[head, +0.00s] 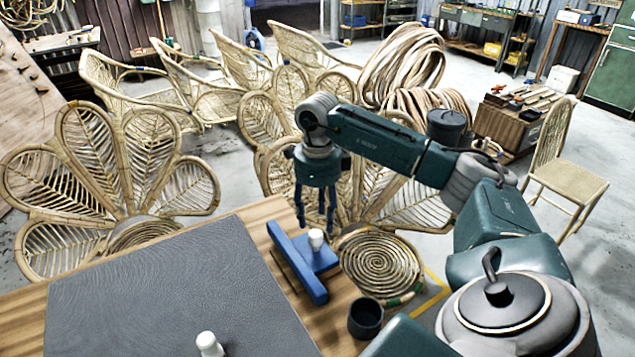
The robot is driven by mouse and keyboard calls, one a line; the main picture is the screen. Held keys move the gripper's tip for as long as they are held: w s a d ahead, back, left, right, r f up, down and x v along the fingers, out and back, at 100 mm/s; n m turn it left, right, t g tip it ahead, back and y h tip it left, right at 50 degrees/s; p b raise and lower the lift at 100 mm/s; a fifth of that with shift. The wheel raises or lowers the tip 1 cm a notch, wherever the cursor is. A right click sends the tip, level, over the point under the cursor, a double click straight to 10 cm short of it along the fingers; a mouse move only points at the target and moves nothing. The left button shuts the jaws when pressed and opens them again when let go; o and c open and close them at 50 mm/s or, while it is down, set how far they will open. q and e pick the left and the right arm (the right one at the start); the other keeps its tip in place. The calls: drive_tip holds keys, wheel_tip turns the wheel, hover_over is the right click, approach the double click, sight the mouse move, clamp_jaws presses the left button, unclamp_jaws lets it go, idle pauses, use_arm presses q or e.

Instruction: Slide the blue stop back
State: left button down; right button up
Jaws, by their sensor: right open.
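The blue stop (290,262) lies on the wooden table, just right of the dark grey mat. It is a long blue bar with a shorter blue plate on its right side and a white knob (316,238) standing on it. My right gripper (315,222) points down above the far part of the stop, close behind the white knob. Its dark fingers are apart, and nothing shows between them. I cannot tell whether a fingertip touches the stop. My left gripper is not in view.
The grey mat (175,285) covers much of the table, with a second white knob (208,343) at its near edge. A dark cup (365,318) stands right of the stop. A round coiled rattan seat (383,261) lies close on the right. Rattan chairs stand beyond the table.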

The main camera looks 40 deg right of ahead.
wheel_tip(320, 180, up, 6)
drive_tip(key=shift+f, duration=0.15)
idle(0.6)
